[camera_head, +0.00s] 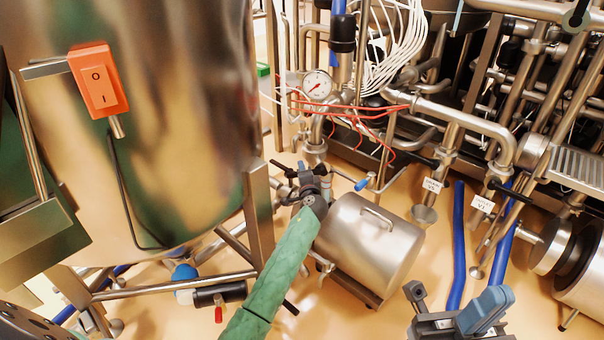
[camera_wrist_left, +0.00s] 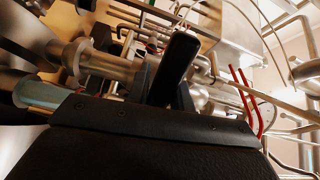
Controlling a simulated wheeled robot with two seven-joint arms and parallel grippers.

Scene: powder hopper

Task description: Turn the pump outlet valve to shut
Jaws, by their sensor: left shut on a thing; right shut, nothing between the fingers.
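The pump (camera_head: 368,245) is a steel-cased cylinder low in the middle of the head view. My left gripper (camera_head: 307,182), at the end of the green-sleeved arm, is at the pipework at the pump's upper left end. It is shut on a dark part there, apparently the handle of the pump outlet valve; the fingers largely hide it, and I cannot tell the handle's angle. My right gripper (camera_head: 416,293) is shut and empty at the bottom, right of the pump.
A large steel hopper (camera_head: 185,150) with an orange switch box (camera_head: 98,80) fills the left. A pressure gauge (camera_head: 317,85) and red wires (camera_head: 375,117) are above the pump. Blue hoses (camera_head: 458,245) and tagged pipes stand at right. Bare floor shows below the pump.

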